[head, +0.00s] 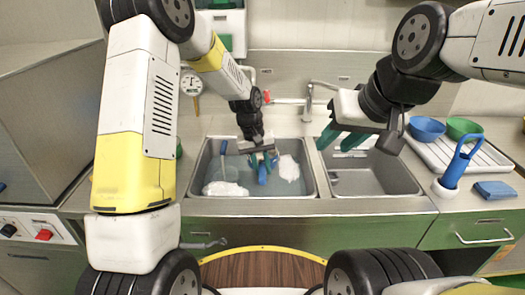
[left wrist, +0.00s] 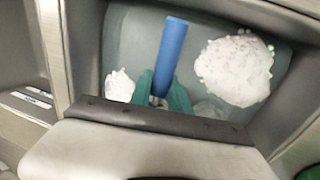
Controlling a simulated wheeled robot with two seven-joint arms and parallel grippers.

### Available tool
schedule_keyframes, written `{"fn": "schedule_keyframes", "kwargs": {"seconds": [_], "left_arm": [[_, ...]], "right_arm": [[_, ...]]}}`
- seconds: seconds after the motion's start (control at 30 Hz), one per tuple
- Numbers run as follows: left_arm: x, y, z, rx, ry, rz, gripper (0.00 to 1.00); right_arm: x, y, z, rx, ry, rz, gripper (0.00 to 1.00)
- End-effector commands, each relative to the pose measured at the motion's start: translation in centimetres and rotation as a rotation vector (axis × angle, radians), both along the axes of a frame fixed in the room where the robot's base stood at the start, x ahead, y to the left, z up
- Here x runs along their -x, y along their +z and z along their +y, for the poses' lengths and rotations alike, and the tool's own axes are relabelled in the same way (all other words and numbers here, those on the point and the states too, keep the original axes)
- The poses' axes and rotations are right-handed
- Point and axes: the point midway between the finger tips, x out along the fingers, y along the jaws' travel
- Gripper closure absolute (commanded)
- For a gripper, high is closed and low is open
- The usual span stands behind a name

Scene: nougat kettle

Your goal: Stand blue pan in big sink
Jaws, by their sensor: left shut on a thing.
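The big sink (head: 312,180) is the left basin, with water and white foam in it. My left gripper (head: 262,163) is down inside this sink. It is shut on the blue pan (head: 262,176), of which a straight blue handle shows. In the left wrist view the blue handle (left wrist: 172,55) sticks out from between the teal fingertips (left wrist: 160,98). The pan's body is hidden by the gripper or the water, so I cannot tell how it rests. My right gripper (head: 340,138) is empty above the divider and the smaller sink, its two green fingers apart.
The smaller sink (head: 405,182) stands right of the big one, with a tap (head: 309,100) behind. A white drainer (head: 490,158) holds a blue bowl (head: 426,128) and a green bowl (head: 463,127). A blue-handled brush (head: 457,165) and a blue sponge (head: 495,190) are at the right.

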Motion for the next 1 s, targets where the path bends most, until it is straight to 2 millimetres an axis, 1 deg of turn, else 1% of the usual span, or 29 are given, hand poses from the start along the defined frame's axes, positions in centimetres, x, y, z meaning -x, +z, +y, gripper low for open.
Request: {"fn": "schedule_keyframes", "kwargs": {"seconds": [0.03,1.0], "left_arm": [[0.0,-0.5,0.0,0.0,0.0,0.0,1.0],[0.0,-9.8,0.0,0.0,0.0,-0.001,1.0]], "right_arm": [[0.0,0.0,0.0,0.0,0.0,0.0,0.64],[0.0,0.0,0.0,0.0,0.0,0.0,0.64]]}}
